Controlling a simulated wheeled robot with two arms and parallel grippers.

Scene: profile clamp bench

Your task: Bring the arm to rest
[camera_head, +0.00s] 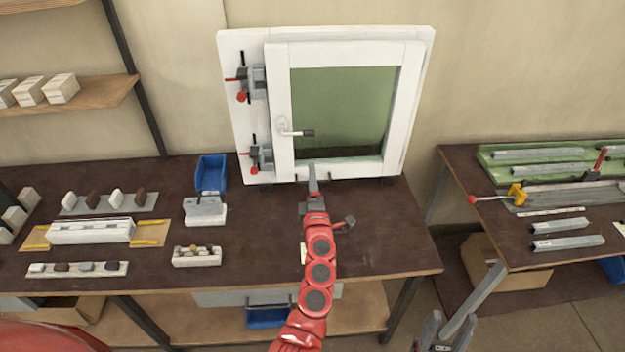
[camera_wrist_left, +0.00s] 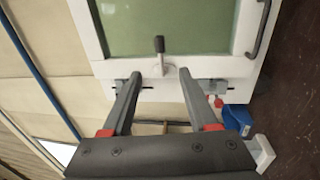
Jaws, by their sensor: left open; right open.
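My left gripper (camera_head: 313,185) is raised in front of the lower part of a white window frame (camera_head: 415,100). In the left wrist view its fingers (camera_wrist_left: 160,78) are spread with nothing between them. The window handle (camera_head: 295,130) lies beyond the fingertips; its dark grip also shows in the left wrist view (camera_wrist_left: 159,45). Whether the fingers touch anything is hard to tell, but a gap seems to show. My right gripper (camera_head: 440,335) is open, low at the bottom edge right of centre, partly cut off.
Two red-handled clamps (camera_head: 252,82) sit on the frame's left side. A blue bin (camera_head: 211,173) and several small blocks and fixtures lie on the dark bench (camera_head: 390,240). The right bench (camera_head: 480,215) holds metal profiles, with a cardboard box (camera_head: 500,275) beneath.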

